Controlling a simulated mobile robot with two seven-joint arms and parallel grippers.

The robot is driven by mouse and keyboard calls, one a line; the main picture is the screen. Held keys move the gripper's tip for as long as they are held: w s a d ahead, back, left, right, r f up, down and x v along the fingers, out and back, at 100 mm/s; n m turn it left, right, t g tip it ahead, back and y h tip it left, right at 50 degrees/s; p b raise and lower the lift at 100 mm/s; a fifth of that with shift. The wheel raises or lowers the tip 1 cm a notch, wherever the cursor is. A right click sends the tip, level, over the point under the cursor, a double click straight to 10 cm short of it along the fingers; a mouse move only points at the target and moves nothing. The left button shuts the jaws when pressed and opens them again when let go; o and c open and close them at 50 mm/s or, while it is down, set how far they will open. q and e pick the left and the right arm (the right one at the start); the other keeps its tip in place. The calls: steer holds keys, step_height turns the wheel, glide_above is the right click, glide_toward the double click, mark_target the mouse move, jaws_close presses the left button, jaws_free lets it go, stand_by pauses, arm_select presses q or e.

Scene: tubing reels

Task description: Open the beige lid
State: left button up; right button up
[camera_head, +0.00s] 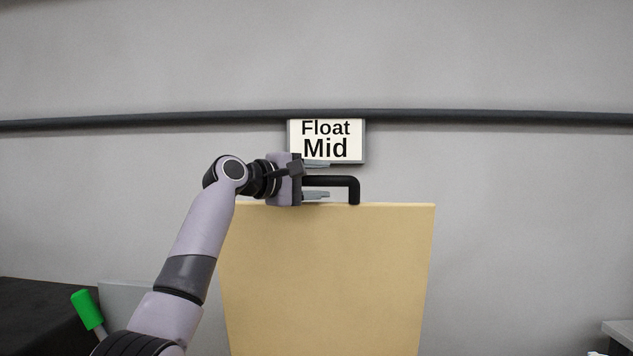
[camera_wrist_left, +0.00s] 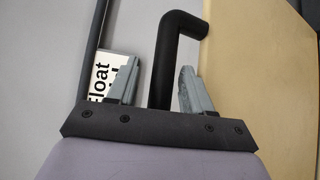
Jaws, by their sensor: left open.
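The beige lid (camera_head: 330,275) stands raised, its flat face toward me in the head view; it also shows at the right in the left wrist view (camera_wrist_left: 265,70). A black bar handle (camera_head: 354,186) sticks up from its top edge. My left gripper (camera_head: 318,180) is at the handle, one finger above and one below the bar. In the left wrist view the handle (camera_wrist_left: 165,70) lies between the two open fingers, with gaps on both sides. The handle's left end is hidden behind the gripper in the head view. My right gripper is not in view.
A "Float Mid" sign (camera_head: 326,140) hangs on the grey wall just behind the gripper, below a dark horizontal pipe (camera_head: 480,116). A green-handled tool (camera_head: 87,309) is at lower left beside a black surface (camera_head: 40,315). A grey object (camera_head: 618,331) is at lower right.

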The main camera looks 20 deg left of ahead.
arm_select(q)
steer(key=shift+f, duration=0.1)
steer(key=shift+s+a+b, duration=0.3)
steer(key=shift+s, duration=0.1)
steer(key=b+v, duration=0.2)
steer(key=v, duration=0.3)
steer(key=shift+s+a, duration=0.25)
steer(key=shift+s, duration=0.25)
